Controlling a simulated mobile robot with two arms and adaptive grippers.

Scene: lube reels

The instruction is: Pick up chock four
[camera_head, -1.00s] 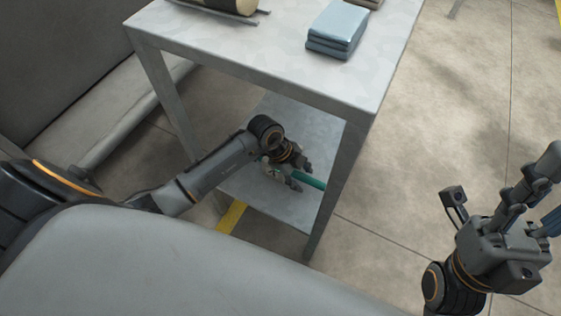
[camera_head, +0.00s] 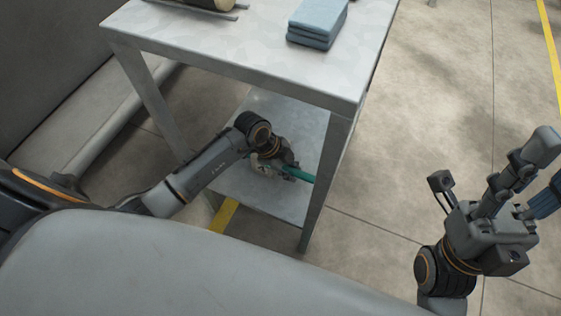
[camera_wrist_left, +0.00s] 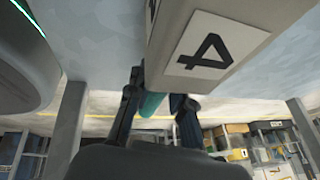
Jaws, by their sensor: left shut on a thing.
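Chock four (camera_wrist_left: 205,40) is a beige block with a white label bearing a black 4, close up at the top of the left wrist view. A teal handle-like bar (camera_wrist_left: 150,104) shows just below it, between my left fingers. In the head view the teal bar (camera_head: 299,174) sticks out to the right of my left gripper (camera_head: 287,168), over the lower shelf. My left gripper is shut on the chock by this bar; the arm and gripper hide most of the block in the head view. My right gripper (camera_head: 541,180) is open and empty at the far right.
A grey metal table (camera_head: 250,62) stands over the lower shelf (camera_head: 250,203), and its legs flank my left arm. Folded blue cloths (camera_head: 318,22) and part of a cylinder (camera_head: 212,4) lie on top. The floor right of the table is clear.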

